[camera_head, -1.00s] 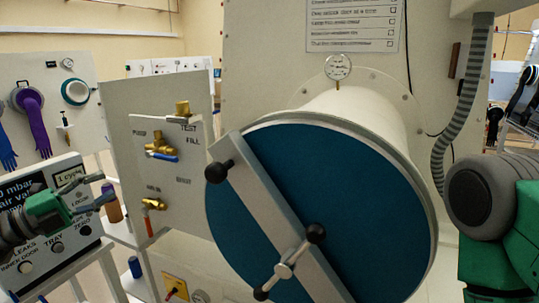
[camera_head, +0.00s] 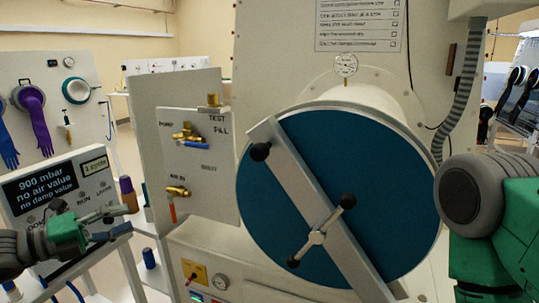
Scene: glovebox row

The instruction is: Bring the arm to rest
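My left gripper (camera_head: 118,224) comes in low from the left, in front of the control box (camera_head: 112,176). It has a green body and grey fingers, which are apart with nothing visible between them. My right arm (camera_head: 497,222), green with a grey round joint, stands at the right edge in front of the chamber's right side. Its gripper is out of view.
A big round blue door (camera_head: 290,190) with a grey bar (camera_head: 285,180) and black-knobbed handle (camera_head: 317,237) fills the middle. A valve panel (camera_head: 200,150) stands left of it. The box screen (camera_head: 40,188) reads "900 mbar, no air value, no damp value". A ribbed hose (camera_head: 466,100) hangs at right.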

